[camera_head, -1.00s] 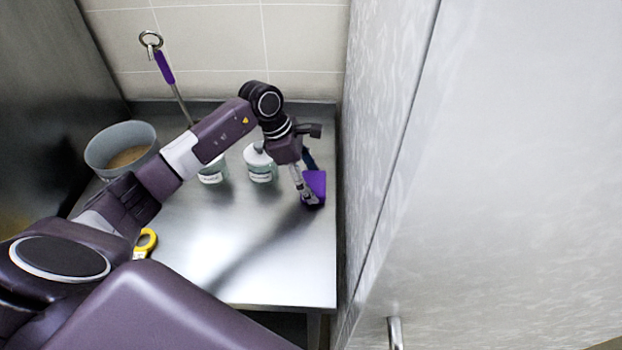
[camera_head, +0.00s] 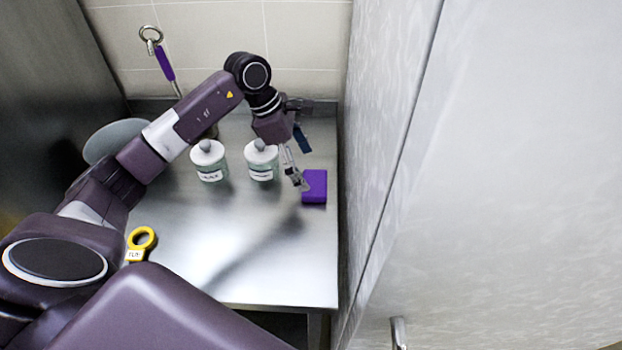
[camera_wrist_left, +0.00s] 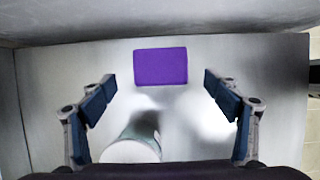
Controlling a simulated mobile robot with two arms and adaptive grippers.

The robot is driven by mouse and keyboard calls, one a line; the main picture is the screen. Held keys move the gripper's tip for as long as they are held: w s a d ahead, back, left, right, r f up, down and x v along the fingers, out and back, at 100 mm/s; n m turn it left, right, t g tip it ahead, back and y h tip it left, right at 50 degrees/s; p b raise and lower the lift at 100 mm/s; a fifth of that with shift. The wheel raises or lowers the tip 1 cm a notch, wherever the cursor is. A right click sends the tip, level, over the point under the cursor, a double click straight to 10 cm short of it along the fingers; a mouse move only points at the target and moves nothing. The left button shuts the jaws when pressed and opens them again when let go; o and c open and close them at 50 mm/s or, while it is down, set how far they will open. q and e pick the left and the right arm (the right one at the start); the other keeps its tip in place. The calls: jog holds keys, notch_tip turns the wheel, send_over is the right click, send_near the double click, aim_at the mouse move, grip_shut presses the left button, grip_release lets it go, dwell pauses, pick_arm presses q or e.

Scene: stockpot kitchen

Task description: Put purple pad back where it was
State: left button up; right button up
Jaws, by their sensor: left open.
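The purple pad (camera_head: 315,187) lies flat on the metal table at its right side, near the speckled panel. It also shows in the left wrist view (camera_wrist_left: 160,67), ahead of the fingers. My left gripper (camera_head: 300,163) is open, just to the left of and above the pad in the head view. In the left wrist view its two blue-tipped fingers (camera_wrist_left: 160,95) are spread wide with nothing between them, and the pad is apart from both. My right gripper is in neither view.
Two lidded jars (camera_head: 209,161) (camera_head: 262,160) with labels stand left of the gripper. A grey bowl (camera_head: 112,138) is partly hidden behind my arm. A yellow ring-shaped tool (camera_head: 141,238) lies at the left. A purple-handled utensil (camera_head: 164,64) stands at the back. The table's front right (camera_head: 290,260) is clear.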

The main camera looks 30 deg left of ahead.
pick_arm(q)
jog(key=b+v, duration=0.1)
jog(key=v, duration=0.5)
jog(key=shift+r, duration=0.35)
jog(key=shift+s+a+f, duration=0.1)
